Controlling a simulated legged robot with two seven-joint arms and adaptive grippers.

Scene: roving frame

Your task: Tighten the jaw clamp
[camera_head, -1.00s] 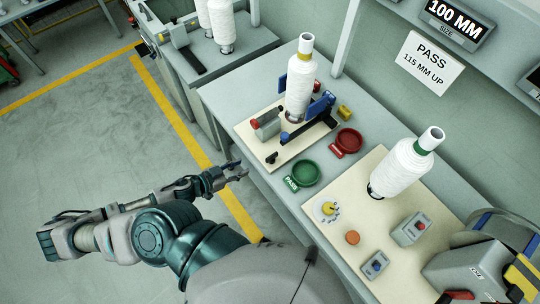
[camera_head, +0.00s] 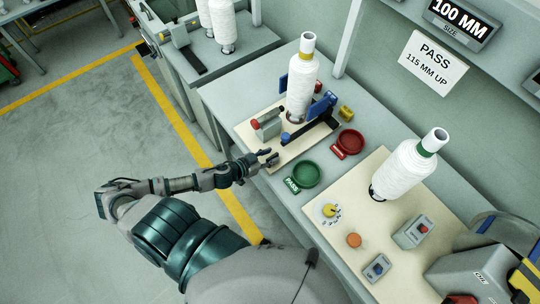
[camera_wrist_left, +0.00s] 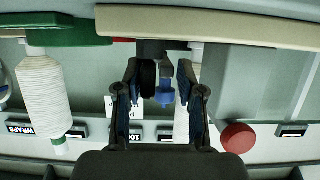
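The jaw clamp gauge sits on a cream board (camera_head: 262,143). Its dark rail (camera_head: 312,132) carries blue jaws (camera_head: 322,106) beside a white thread spool (camera_head: 301,85). A small blue knob (camera_head: 285,136) is at the rail's near end; a blue knob (camera_wrist_left: 165,95) and a black round part (camera_wrist_left: 147,76) also show in the left wrist view. My left gripper (camera_head: 268,157) is at the board's front edge. In the left wrist view its fingers (camera_wrist_left: 160,92) are spread, with the blue knob visible between them; contact cannot be told. My right gripper is out of view.
A grey block (camera_head: 268,125) with a red knob (camera_head: 254,124) stands left of the rail. A green PASS dish (camera_head: 306,174) and red dish (camera_head: 351,141) are to the right. Another spool (camera_head: 405,168), a yellow dial (camera_head: 329,210) and switch boxes (camera_head: 413,231) occupy the second board.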

